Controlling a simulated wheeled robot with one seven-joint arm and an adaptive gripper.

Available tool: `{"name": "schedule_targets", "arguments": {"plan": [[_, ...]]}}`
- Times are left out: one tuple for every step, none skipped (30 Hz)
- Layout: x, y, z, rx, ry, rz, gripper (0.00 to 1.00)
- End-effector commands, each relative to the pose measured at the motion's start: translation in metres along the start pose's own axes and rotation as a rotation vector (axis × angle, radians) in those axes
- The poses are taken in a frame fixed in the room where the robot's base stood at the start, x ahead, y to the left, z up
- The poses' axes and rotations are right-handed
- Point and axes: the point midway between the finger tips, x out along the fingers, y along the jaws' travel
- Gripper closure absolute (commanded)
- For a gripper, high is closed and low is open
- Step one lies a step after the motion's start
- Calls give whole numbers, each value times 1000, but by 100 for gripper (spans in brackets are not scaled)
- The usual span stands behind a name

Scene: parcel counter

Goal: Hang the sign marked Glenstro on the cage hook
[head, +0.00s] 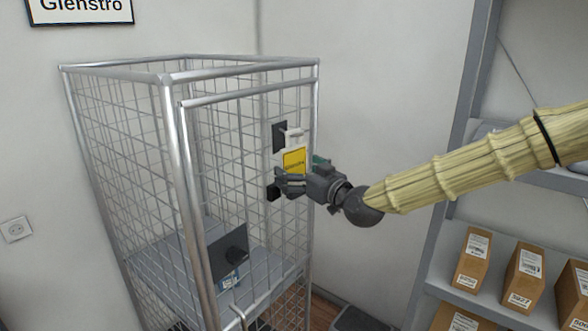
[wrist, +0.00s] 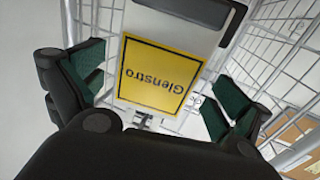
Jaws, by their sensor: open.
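The yellow sign marked Glenstro (head: 294,161) is upright at the cage door, just below a pale hook (head: 293,132) beside a dark plate (head: 279,137). In the wrist view the sign (wrist: 160,75) shows its lettering upside down, with a grey-white part above the yellow. My gripper (head: 283,184) is open at the sign's lower end. In the wrist view its green-padded fingers (wrist: 155,95) stand apart on either side of the sign, with gaps showing. The sign's top contact with the hook is too small to make out.
A shelf (head: 490,305) with several cardboard boxes (head: 525,275) stands at right. A wall plate (head: 80,10) reads Glenstro.

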Motion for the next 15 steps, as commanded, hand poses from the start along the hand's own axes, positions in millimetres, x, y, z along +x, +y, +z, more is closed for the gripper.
{"name": "schedule_targets", "arguments": {"plan": [[-9,1,-1,1,1,2,0],[-15,2,-1,1,1,2,0],[-22,2,-1,1,1,2,0],[-28,1,-1,1,1,1,0],[-34,1,0,2,0,2,0],[-41,2,-1,2,1,3,0],[-47,2,-1,2,1,2,0],[-52,2,-1,2,1,2,0],[-60,2,-1,2,1,2,0],[-65,2,-1,2,2,3,0],[-69,2,-1,1,2,3,0],[-75,2,-1,2,2,2,0],[-80,2,-1,3,2,2,0],[-83,2,-1,3,2,3,0],[-88,3,-1,2,2,3,0]]}}
